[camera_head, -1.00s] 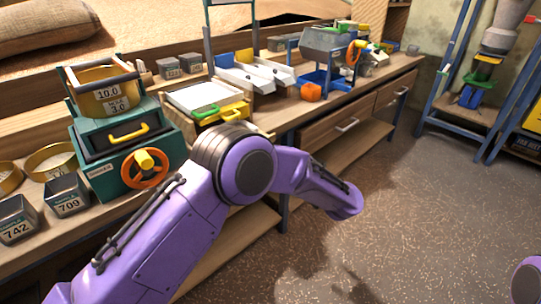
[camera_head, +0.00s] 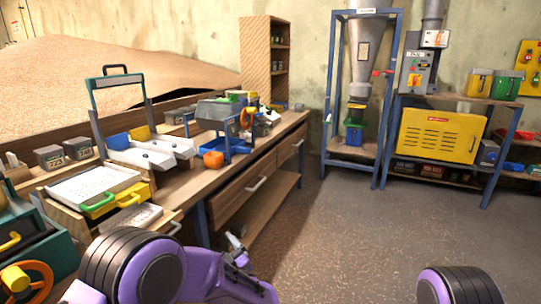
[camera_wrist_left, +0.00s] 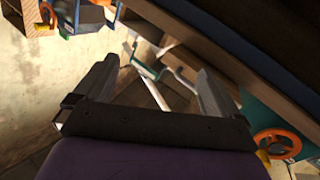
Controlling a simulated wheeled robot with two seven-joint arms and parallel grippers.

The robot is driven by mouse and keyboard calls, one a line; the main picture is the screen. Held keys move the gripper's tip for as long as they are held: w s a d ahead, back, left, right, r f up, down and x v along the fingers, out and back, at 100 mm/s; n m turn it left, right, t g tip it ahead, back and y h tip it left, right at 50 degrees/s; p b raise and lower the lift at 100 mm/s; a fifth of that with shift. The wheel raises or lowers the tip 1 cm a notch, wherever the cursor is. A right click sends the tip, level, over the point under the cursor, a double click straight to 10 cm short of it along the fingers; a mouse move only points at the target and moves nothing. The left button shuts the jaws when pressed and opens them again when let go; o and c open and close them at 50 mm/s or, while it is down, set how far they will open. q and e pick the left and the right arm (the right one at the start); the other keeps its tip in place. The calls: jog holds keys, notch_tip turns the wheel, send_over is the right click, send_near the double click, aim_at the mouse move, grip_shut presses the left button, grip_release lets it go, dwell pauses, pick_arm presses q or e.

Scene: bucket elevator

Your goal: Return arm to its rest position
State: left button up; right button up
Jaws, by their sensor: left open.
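My left arm (camera_head: 200,277) is purple and lies along the bottom of the head view, in front of the workbench. My left gripper (camera_head: 236,246) shows small and partly hidden at its end, beside the bench front. In the left wrist view the left gripper (camera_wrist_left: 155,85) has its two grey fingers spread wide with nothing between them. My right arm (camera_head: 460,285) shows only as a purple and black joint at the bottom right. My right gripper is not visible.
The wooden workbench (camera_head: 185,194) runs along the left, holding a sieve tray (camera_head: 92,187), a white two-channel unit (camera_head: 150,150) and an orange cup (camera_head: 213,159). A blue-framed hopper stand (camera_head: 332,90) and yellow panel (camera_head: 437,135) stand behind. The floor (camera_head: 345,230) at centre right is clear.

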pick_arm(q)
jog(key=s+a+f+m+g+h+p, duration=0.1)
jog(key=s+a+f+m+g+h, duration=0.2)
jog(key=s+f, duration=0.5)
jog(key=s+a+f+m+h+p, duration=0.1)
jog(key=s+a+f+h+p, duration=0.15)
jog(key=s+f+h, duration=0.5)
jog(key=s+a+f+g, duration=0.2)
jog(key=s, duration=0.6)
jog(key=s+a+f+g+y+p, duration=0.1)
jog(key=s+a+f+g, duration=0.1)
jog(key=s, duration=0.6)
jog(key=s+a+f+g+y+p, duration=0.1)
jog(key=s+a+g, duration=0.2)
jog(key=s, duration=0.6)
jog(key=shift+a+f+g, duration=0.3)
jog(key=shift+a+f, duration=0.1)
jog(key=shift+a, duration=0.2)
jog(key=shift+w, duration=0.1)
